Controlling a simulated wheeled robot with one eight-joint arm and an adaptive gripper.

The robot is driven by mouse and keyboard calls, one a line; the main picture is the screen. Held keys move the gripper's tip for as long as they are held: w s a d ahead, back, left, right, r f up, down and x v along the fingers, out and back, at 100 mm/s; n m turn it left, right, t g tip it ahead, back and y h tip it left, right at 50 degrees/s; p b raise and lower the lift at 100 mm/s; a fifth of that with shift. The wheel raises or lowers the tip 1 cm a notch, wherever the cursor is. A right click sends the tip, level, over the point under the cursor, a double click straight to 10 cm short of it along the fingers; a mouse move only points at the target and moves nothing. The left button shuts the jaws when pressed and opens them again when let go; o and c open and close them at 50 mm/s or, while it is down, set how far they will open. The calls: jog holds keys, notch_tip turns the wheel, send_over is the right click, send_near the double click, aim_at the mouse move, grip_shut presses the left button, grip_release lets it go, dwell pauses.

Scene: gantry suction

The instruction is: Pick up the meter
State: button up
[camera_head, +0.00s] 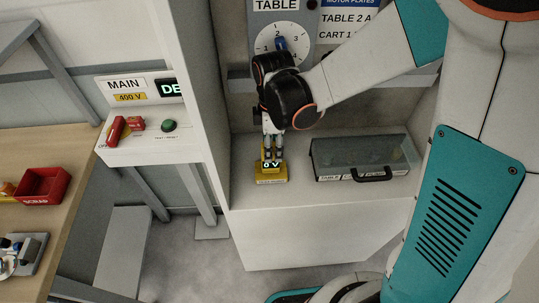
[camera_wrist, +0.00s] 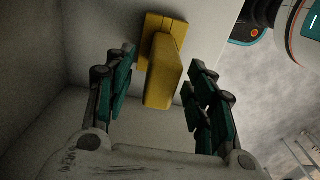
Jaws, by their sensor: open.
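The meter (camera_head: 272,171) is a small yellow block with a display reading "0 V". It stands on the pale ledge of a cabinet in the head view. In the wrist view the yellow meter (camera_wrist: 163,75) lies between the two teal-padded fingers. My gripper (camera_head: 272,154) points down just above and behind the meter. In the wrist view my gripper (camera_wrist: 160,90) is open, with a gap on each side of the meter. Whether the fingertips reach down past its top is hard to tell.
A clear-lidded box (camera_head: 361,158) with a black handle stands right of the meter on the ledge (camera_head: 300,215). A dial panel (camera_head: 281,40) hangs above. A MAIN 400 V panel (camera_head: 140,115) is at left. A red scrap bin (camera_head: 43,185) sits on a wooden table (camera_head: 62,215).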

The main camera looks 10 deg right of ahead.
jog(key=f, duration=0.3)
jog(key=f+b, duration=0.1)
jog(key=f, duration=0.1)
jog(key=shift+s+a, duration=0.1)
jog(key=shift+a, duration=0.15)
jog(key=shift+r, duration=0.1)
grip_shut()
